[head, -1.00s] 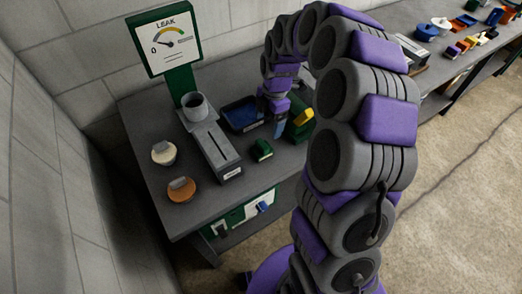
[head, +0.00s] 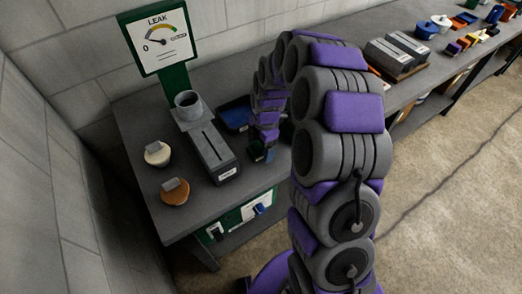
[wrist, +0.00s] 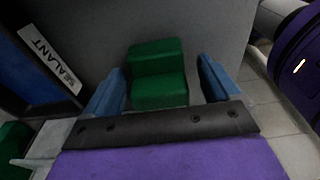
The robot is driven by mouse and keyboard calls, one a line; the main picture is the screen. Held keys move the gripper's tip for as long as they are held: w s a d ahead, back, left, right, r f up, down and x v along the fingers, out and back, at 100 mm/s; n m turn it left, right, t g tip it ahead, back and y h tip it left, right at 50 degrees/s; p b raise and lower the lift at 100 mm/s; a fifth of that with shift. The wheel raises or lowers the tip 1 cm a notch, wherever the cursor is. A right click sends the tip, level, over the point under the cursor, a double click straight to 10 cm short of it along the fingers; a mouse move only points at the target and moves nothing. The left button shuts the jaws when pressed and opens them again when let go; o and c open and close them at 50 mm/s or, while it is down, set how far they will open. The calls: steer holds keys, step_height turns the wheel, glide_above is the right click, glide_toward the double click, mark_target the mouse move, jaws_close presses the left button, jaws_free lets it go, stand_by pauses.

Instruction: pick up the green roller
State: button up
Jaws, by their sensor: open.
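The green roller (wrist: 158,78) shows in the wrist view as a small green stepped block on the grey bench top. It lies between the two blue fingers of my gripper (wrist: 162,68), with a gap on each side, wider on the right. My gripper is open and not closed on it. In the head view my gripper (head: 266,152) is low over the bench, right of the grey slotted block. Only a bit of the green roller (head: 256,152) shows there; my fingers and wrist hide the rest.
A blue tray (head: 233,118), labelled SEALANT in the wrist view (wrist: 55,62), is close by. Another green thing (wrist: 14,148) shows at the wrist view's lower left.

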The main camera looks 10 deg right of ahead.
mark_target(259, 144)
steer(key=shift+a+f, duration=0.1)
steer(key=shift+a, duration=0.75)
steer(key=shift+c, duration=1.1)
steer(key=shift+d, duration=0.65)
steer(key=c, duration=0.9)
steer(key=shift+a, duration=0.45)
steer(key=shift+d+r+p, duration=0.15)
steer(key=shift+r+p, duration=0.2)
steer(key=shift+r, duration=0.5)
steer(key=shift+d+r+p, duration=0.15)
steer(key=shift+r+p, duration=0.2)
steer(key=shift+r, duration=0.5)
steer(key=shift+s+d+r, duration=0.1)
steer(key=shift+s+r, duration=0.05)
steer(key=shift+s, duration=0.1)
steer(key=s+d+r+p, duration=0.1)
steer(key=s+d+p, duration=0.1)
steer(key=s, duration=1.3)
steer(key=shift+d+r+p, duration=0.15)
steer(key=shift+d+p, duration=0.2)
steer(key=shift+d, duration=0.2)
steer(key=shift+s, duration=0.1)
